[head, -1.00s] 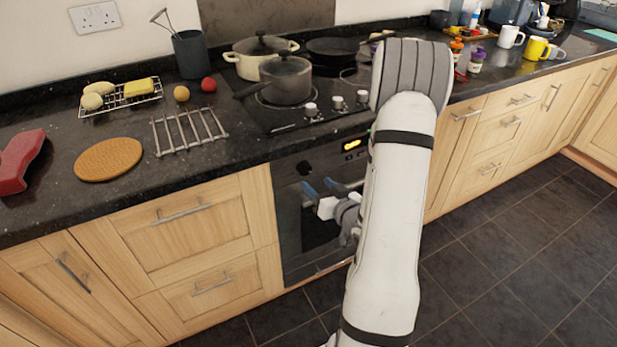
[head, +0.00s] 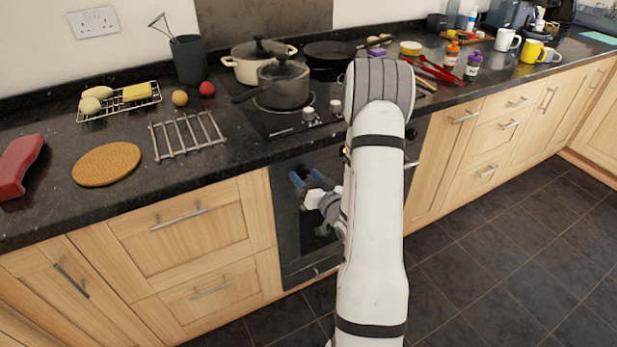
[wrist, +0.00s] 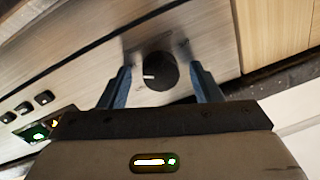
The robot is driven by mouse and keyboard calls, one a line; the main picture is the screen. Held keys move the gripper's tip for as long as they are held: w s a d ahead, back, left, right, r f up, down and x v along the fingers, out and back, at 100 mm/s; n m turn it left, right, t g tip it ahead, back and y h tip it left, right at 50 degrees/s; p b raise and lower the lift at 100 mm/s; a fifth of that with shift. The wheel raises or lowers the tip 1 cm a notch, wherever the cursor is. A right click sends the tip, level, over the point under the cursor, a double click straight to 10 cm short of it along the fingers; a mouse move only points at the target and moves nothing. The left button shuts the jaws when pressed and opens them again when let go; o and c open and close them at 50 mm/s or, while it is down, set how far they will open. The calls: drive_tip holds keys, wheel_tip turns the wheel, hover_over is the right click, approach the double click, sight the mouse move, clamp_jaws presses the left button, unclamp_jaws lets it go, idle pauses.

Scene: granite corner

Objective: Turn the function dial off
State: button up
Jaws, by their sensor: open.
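The function dial (wrist: 158,71) is a round black knob with a white pointer mark on the oven's control panel (wrist: 88,62). In the wrist view the mark points left. My gripper (wrist: 160,67) is open, with one blue finger on each side of the dial; I cannot tell whether they touch it. In the head view my gripper (head: 307,177) is in front of the upper oven front (head: 289,235), and the dial cannot be made out behind the fingers.
A lit display (wrist: 40,129) and several small black buttons show left of the dial in the wrist view. Above the oven, the hob holds a lidded grey saucepan (head: 284,84), a cream pot (head: 243,70) and a frying pan (head: 330,52). The floor at right is clear.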

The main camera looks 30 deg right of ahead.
drive_tip(key=shift+c, duration=0.4)
drive_tip(key=c, duration=0.9)
